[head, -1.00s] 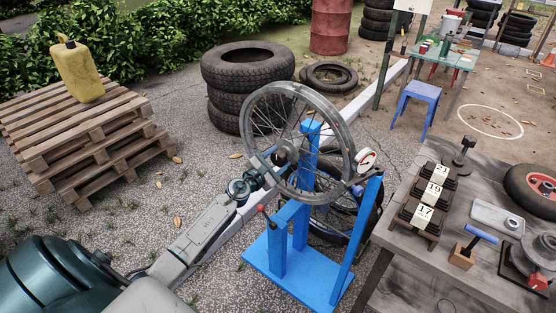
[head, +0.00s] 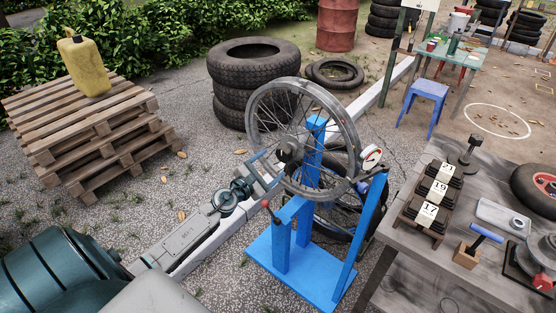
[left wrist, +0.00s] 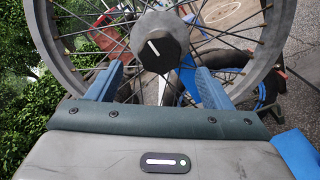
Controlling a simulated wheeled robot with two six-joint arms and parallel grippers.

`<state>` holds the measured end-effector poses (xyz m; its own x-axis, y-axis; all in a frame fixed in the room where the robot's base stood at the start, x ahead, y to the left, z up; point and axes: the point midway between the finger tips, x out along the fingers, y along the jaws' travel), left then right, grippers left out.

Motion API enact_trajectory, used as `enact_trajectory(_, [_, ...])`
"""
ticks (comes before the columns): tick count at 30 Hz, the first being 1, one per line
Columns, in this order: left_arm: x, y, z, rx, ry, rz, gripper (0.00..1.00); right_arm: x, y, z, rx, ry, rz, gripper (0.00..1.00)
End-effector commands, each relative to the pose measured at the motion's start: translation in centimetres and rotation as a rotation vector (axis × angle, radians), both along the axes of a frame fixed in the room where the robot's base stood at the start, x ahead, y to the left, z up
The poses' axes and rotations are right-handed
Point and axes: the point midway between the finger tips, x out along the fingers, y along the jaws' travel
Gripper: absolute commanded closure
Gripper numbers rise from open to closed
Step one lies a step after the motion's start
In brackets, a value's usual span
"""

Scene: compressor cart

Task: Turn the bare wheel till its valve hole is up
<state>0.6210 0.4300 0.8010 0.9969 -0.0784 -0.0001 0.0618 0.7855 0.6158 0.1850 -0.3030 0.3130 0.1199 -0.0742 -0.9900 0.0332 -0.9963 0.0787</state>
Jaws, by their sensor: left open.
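The bare wheel (head: 345,118), a grey rim with thin spokes and a dark hub (head: 290,150), stands upright in the blue truing stand (head: 300,270). Its valve hole cannot be made out. My left gripper (head: 268,170) is at the lower left of the wheel, on its near side, open with nothing between its fingers. In the left wrist view its blue fingers (left wrist: 158,82) point toward the wheel, one either side below the dark hub (left wrist: 160,42) with a white mark. Contact with rim or spokes cannot be told. My right gripper is out of view.
A round dial gauge (head: 371,157) sits on the stand's right side. A workbench (head: 400,265) with numbered blocks and tools is at the right. A tyre stack (head: 252,85) stands behind the wheel, and a pallet stack (head: 85,130) at the left.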

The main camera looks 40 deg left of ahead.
Motion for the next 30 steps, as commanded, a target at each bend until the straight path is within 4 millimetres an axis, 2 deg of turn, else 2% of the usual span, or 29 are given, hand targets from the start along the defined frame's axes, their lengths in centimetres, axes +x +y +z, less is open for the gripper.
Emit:
enact_trajectory(3, [-1.9,0.1,-0.2,0.001,0.001,-0.002,0.27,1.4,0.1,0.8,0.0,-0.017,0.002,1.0])
enact_trajectory(6, [-2.8,0.2,-0.1,0.0,0.001,-0.001,0.27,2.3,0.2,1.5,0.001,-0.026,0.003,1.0])
enact_trajectory(9, [-3.4,0.3,-0.1,0.001,0.001,-0.001,0.27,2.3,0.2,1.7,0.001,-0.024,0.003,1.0])
enact_trajectory(27, [-3.6,0.3,0.0,-0.002,-0.001,-0.001,0.27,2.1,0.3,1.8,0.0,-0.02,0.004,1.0])
enact_trajectory(30, [-3.7,0.5,-0.8,-0.051,0.014,0.014,0.27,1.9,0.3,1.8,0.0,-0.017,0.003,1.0])
